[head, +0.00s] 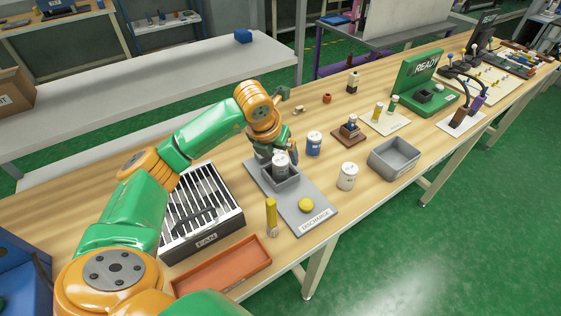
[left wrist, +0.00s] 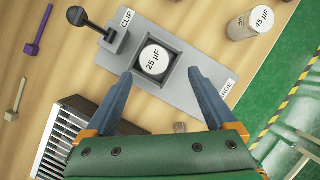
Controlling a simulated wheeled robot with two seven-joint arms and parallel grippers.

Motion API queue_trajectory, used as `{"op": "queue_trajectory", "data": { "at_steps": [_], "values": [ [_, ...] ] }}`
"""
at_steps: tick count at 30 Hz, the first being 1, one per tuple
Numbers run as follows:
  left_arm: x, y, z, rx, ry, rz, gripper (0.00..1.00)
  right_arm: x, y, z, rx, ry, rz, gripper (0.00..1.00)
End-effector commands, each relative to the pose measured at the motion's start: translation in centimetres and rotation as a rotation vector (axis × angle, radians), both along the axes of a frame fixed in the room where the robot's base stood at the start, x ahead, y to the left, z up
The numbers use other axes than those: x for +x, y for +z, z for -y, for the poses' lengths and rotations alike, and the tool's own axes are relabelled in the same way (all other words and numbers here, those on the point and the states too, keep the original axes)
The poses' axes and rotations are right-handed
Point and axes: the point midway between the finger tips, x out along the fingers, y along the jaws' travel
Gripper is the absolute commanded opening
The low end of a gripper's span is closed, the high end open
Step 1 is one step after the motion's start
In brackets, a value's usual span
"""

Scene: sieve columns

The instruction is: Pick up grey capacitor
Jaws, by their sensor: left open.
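A pale grey capacitor (head: 280,159) stands upright in the square holder of the grey discharge plate (head: 318,212). Its top, marked 25 µF, shows in the left wrist view (left wrist: 154,60). My left gripper (head: 281,149) is open and above the holder. In the left wrist view its two fingertips (left wrist: 160,75) are spread to either side of the holder, with the capacitor top just beyond them. The gripper does not hold anything. My right gripper is not in view.
A white 45 µF capacitor (head: 347,177) and a blue one (head: 314,144) stand near the plate. A yellow-handled tool (head: 271,216), a slatted fan box (head: 203,210), an orange tray (head: 222,266) and a grey bin (head: 395,159) surround it. A clip post (left wrist: 112,38) rises beside the holder.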

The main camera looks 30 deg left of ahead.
Motion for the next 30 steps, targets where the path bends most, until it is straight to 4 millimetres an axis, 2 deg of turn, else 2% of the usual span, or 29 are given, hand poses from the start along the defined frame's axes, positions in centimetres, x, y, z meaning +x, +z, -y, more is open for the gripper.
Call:
{"op": "queue_trajectory", "data": {
  "at_steps": [1, 4, 8, 11, 15, 21, 22, 23, 30],
  "values": [
    [-0.1, -0.8, -0.8, 0.022, 0.02, -0.006, 0.9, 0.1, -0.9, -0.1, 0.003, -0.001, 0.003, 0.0],
    [0.1, -1.2, -1.3, 0.038, 0.036, -0.016, 0.9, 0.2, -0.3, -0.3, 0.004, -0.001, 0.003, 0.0],
    [1.2, -2.6, -1.4, 0.034, 0.035, -0.018, 0.9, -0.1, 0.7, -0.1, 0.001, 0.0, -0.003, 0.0],
    [2.4, -4.2, -1.5, 0.034, 0.032, -0.019, 0.9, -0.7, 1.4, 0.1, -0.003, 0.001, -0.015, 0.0],
    [3.1, -6.3, -1.7, 0.034, 0.03, -0.015, 0.9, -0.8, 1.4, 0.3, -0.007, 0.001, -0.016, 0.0],
    [3.2, -6.6, -1.7, 0.034, 0.028, -0.012, 0.9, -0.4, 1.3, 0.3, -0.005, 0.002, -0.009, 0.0],
    [3.2, -6.5, -1.7, 0.034, 0.028, -0.012, 0.87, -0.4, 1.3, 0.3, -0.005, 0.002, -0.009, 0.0],
    [3.2, -6.5, -1.7, 0.034, 0.028, -0.012, 0.79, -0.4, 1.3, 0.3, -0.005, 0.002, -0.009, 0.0],
    [3.2, -6.5, -1.7, 0.033, 0.028, -0.012, 0.14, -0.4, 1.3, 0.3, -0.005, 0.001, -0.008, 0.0]
  ]
}}
